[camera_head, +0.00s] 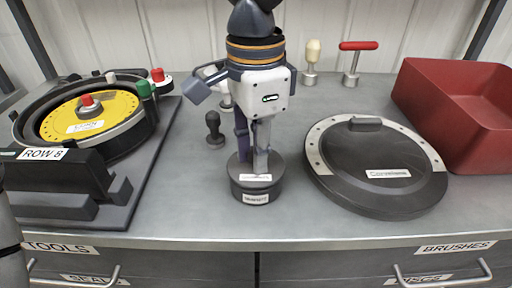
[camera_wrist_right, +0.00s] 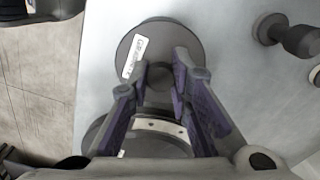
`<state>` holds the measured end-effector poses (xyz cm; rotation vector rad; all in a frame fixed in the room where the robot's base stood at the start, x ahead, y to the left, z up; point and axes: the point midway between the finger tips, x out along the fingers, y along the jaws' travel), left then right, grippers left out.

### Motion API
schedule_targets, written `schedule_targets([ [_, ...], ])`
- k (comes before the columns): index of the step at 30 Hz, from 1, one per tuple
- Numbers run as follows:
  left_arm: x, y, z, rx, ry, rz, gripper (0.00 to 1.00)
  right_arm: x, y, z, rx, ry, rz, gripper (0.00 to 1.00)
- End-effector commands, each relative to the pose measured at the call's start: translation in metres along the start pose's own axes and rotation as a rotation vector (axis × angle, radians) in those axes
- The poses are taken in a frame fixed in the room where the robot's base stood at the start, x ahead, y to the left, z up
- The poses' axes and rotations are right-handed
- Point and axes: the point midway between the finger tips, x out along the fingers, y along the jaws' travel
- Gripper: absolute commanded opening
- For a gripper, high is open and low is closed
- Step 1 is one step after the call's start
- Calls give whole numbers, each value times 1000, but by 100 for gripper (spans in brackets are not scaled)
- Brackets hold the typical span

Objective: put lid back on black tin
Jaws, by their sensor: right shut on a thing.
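The small black tin (camera_head: 256,198) stands upright on the bench near its front edge, with a white label on its side. Its round dark lid (camera_head: 240,176) has a label on top and lies level over the tin's mouth. I cannot tell whether it is fully seated. My right gripper (camera_head: 261,168) comes down from above and is shut on the lid's knob. In the right wrist view the lid (camera_wrist_right: 163,35) shows as a dark disc, with its knob (camera_wrist_right: 184,75) between the purple-padded fingers. The tin is hidden below it there. My left gripper is out of view.
A large dark cover plate (camera_head: 375,190) lies right of the tin, with a red bin (camera_head: 460,110) behind it. A seed meter with a yellow disc (camera_head: 90,117) is at left. A small black knobbed tool (camera_head: 214,128) stands behind the tin. Drawers are below the front edge.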

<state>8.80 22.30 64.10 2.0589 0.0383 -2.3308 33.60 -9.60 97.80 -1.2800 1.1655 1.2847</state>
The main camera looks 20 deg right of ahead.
Motion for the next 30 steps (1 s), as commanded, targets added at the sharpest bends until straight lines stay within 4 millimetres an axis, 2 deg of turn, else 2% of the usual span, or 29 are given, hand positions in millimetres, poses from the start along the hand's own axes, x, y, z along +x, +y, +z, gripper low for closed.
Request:
schedule_targets([
  [11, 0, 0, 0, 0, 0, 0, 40, 0, 0, 0, 0, 0, 0, 0],
  [12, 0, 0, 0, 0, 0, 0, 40, 0, 0, 0, 0, 0, 0, 28],
  [14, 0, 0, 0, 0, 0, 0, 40, 0, 0, 0, 0, 0, 0, 41],
  [20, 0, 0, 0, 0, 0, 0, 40, 0, 0, 0, 0, 0, 0, 42],
  [21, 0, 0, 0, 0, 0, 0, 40, 0, 0, 0, 0, 0, 0, 44],
  [24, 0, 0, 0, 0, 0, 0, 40, 0, 0, 0, 0, 0, 0, 62],
  [30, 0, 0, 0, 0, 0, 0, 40, 0, 0, 0, 0, 0, 0, 62],
])
